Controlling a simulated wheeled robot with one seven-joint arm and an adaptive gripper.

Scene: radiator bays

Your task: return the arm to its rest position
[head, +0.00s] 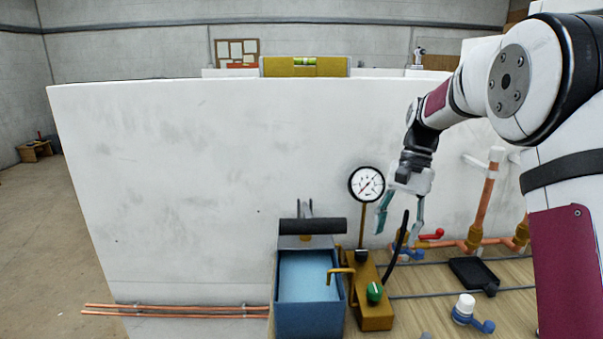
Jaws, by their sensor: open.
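My arm (457,97) reaches in from the right side of the head view, bent at the elbow, with its end hanging downward. My gripper (401,222) points down with its two teal fingers apart and nothing between them. It is in front of the white wall panel (200,180), just right of the round pressure gauge (367,184). A black hose or handle (398,240) stands close to the fingers; I cannot tell whether it touches them.
A blue water-filled box (310,318) with a black-gripped handle stands beside a brass base with a green knob (375,292). Copper pipes (487,200) with a red valve lever (432,235) are at right. A white-capped valve (464,308) and black tray (472,272) lie on the wooden bench.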

